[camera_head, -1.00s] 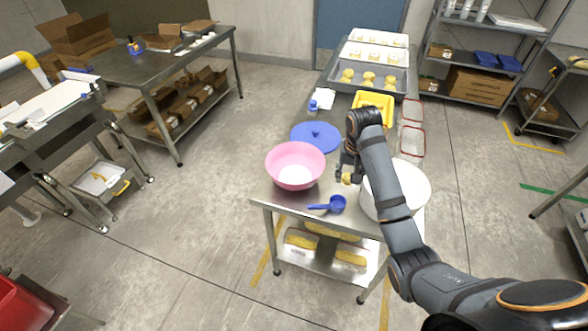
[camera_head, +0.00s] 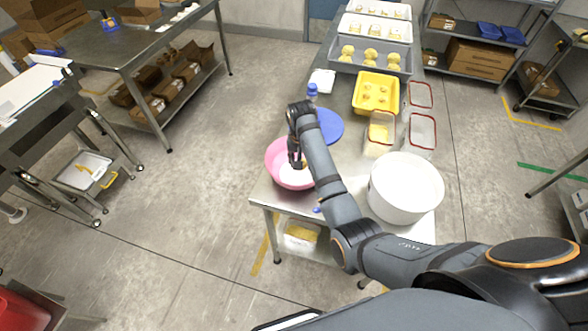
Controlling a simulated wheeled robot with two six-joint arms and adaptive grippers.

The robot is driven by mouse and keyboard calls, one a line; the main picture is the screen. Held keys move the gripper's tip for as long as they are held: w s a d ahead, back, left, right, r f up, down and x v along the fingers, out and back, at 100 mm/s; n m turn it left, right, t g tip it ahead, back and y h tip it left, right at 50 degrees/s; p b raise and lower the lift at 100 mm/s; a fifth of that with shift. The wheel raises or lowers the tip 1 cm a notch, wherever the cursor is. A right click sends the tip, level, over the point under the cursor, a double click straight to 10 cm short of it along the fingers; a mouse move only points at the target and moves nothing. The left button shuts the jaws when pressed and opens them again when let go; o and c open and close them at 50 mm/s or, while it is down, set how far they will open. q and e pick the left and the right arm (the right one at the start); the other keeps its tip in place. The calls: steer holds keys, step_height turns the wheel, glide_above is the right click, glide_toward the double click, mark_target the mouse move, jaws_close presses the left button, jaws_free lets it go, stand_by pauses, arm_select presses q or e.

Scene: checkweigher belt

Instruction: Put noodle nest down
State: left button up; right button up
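My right arm comes in from the right, and its gripper (camera_head: 297,163) points down into the pink bowl (camera_head: 279,155) at the near left of the steel table. The bowl has something white (camera_head: 297,179) in it. The fingertips are small and dark here, and I cannot tell whether they are open or shut. No noodle nest can be made out at the fingers or in the bowl. Small yellow pieces lie in a yellow tray (camera_head: 360,104) farther back. My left gripper is not in view.
A white tub (camera_head: 405,195) stands right of my arm. A blue lid (camera_head: 328,128), a blue-capped bottle (camera_head: 312,91) and red-rimmed clear containers (camera_head: 421,132) are behind. Grey (camera_head: 345,66) and white trays fill the far end. The blue scoop is mostly hidden by my arm.

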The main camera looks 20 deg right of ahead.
mark_target(295, 179)
steer(key=shift+w+a+f, duration=0.15)
steer(key=shift+a+f, duration=0.35)
steer(key=shift+f, duration=0.1)
steer(key=shift+a+f, duration=0.15)
steer(key=shift+f, duration=0.15)
steer(key=shift+w+a+f+p, duration=0.15)
steer(key=shift+a+f+p, duration=0.25)
steer(key=shift+f, duration=0.25)
step_height(295, 179, down, 2)
steer(key=shift+f+p, duration=0.2)
steer(key=shift+p, duration=0.1)
steer(key=shift+f, duration=0.3)
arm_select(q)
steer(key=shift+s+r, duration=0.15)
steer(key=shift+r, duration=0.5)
arm_select(e)
steer(key=shift+f, duration=0.35)
steer(key=shift+f, duration=0.15)
